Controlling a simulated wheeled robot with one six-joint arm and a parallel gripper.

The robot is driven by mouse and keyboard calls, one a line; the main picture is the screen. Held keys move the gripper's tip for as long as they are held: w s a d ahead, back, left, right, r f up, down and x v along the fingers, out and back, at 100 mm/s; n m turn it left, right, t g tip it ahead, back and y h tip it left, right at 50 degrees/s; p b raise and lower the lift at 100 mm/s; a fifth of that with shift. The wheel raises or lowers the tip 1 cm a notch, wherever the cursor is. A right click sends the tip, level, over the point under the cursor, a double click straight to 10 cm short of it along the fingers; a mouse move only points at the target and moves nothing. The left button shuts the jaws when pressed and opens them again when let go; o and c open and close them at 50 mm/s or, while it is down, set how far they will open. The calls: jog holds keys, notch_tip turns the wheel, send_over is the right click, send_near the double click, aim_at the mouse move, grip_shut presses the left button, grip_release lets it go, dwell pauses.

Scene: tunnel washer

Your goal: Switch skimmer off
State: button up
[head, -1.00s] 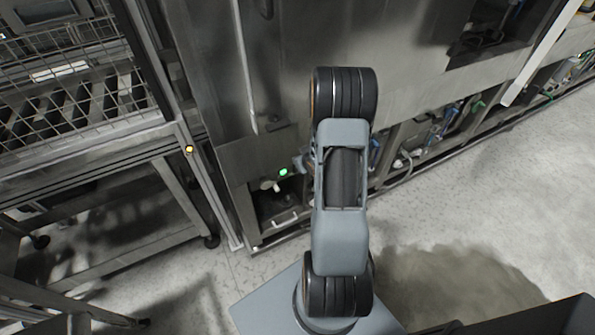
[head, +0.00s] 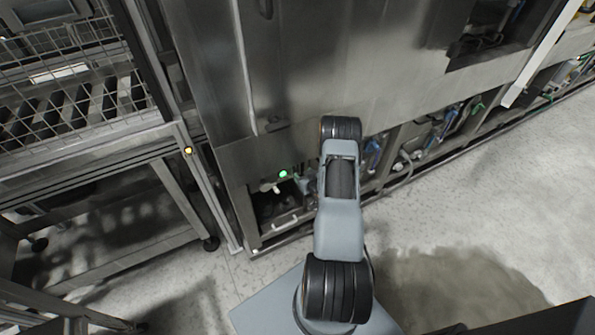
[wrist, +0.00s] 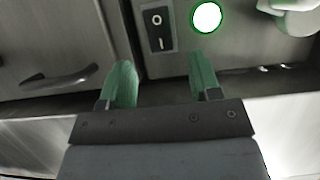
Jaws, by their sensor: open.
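A black rocker switch (wrist: 158,28) marked O above and I below is set in the steel panel in the wrist view. I cannot tell which side is pressed in. To its right is a round lamp (wrist: 207,17), lit white with a green rim; a green light also shows on the low panel in the head view (head: 283,174). My gripper (wrist: 162,78) is open and empty. Its two green fingers appear below the switch and lamp in the picture, spread apart, with the switch between their lines. In the head view my arm hides the gripper.
A pale knob or valve (wrist: 292,12) sticks out right of the lamp. A dark handle (wrist: 60,79) is on the panel at left. A metal frame with a wire conveyor guard (head: 75,60) stands at left. Open floor (head: 480,210) lies at right.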

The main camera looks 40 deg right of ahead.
aim_at(296, 169)
jog(key=shift+x, duration=2.9)
